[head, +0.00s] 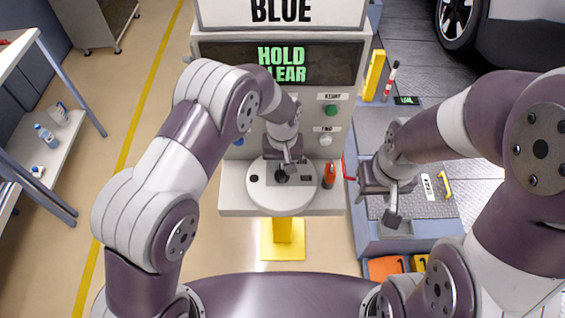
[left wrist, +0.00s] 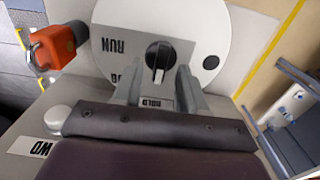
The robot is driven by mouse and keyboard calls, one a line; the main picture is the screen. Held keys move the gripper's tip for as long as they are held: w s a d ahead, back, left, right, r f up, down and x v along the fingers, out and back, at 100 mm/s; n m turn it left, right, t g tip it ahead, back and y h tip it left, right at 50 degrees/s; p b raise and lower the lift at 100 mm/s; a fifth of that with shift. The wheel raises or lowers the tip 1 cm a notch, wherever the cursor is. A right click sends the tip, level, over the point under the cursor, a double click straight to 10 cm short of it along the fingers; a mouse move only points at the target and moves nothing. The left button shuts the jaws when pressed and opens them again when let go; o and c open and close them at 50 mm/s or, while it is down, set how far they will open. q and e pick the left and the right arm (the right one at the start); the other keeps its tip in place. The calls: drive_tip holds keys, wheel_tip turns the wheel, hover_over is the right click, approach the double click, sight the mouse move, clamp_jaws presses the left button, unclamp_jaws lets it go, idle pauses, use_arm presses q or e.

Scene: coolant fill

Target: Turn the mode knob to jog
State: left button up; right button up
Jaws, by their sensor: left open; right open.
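The mode knob (left wrist: 160,58) is a black round knob with a pale pointer mark on a grey plate. The mark appears to face the HOLD label (left wrist: 153,103). A RUN label (left wrist: 115,45) lies left of the knob in the left wrist view, and another label beside the finger is partly hidden. In the head view the knob (head: 281,176) is partly covered by my left gripper (head: 289,166). My left gripper (left wrist: 158,76) is open, its fingers just short of the knob on either side; contact cannot be told. My right gripper (head: 383,200) is open and empty, right of the console.
The round white dial plate (head: 258,194) sits on the console shelf. An orange-red handle (head: 329,174) stands right of it. A green button (head: 331,110) and a white button (head: 326,139) are on the panel. The screen (head: 283,63) reads HOLD, with a partly covered second line.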

use_arm(q)
drive_tip(key=shift+a+f, duration=0.1)
drive_tip(key=shift+f, duration=0.95)
clamp_jaws()
use_arm(e)
drive_tip(key=shift+r, duration=0.3)
